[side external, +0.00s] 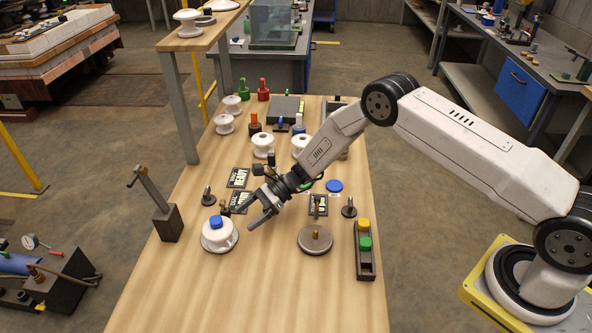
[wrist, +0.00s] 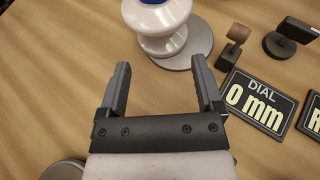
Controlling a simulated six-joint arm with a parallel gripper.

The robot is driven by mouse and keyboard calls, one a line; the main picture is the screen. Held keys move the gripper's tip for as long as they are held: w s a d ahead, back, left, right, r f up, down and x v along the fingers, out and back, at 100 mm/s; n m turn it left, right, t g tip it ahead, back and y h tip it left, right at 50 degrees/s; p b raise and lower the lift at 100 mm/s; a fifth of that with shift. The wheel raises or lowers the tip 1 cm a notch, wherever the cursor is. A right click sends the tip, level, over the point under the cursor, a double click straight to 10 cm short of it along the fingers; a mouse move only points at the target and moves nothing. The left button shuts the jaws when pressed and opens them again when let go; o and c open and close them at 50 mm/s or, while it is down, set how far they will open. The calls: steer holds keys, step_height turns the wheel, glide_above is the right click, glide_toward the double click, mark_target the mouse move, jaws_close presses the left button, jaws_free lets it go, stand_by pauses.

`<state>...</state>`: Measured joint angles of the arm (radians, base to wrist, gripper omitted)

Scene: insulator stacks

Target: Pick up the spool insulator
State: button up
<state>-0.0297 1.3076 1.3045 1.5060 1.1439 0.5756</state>
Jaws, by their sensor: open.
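A white spool insulator (side external: 219,238) with a blue cap (side external: 216,222) stands upright on a round grey base at the table's near left. In the wrist view the spool (wrist: 160,32) shows at the top, its upper part cut off by the frame edge. My gripper (side external: 245,217) is open and empty, just to the right of this spool in the side view. In the wrist view its two fingers (wrist: 160,66) point toward the spool, which lies beyond the tips. I cannot tell whether they touch. Other white spools (side external: 263,146) stand farther back on the table.
A black "DIAL 0 mm" plate (wrist: 258,101) lies right of my fingers, with small stands beyond it. A dark post stand (side external: 168,222) is left of the spool. A round metal disc (side external: 315,241) and a button box (side external: 364,251) stand to the right. The near table is clear.

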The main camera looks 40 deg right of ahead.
mark_target(224, 233)
steer(key=shift+r+x, duration=0.2)
steer(key=shift+x, duration=3.75)
steer(key=shift+w, duration=0.1)
jaws_close()
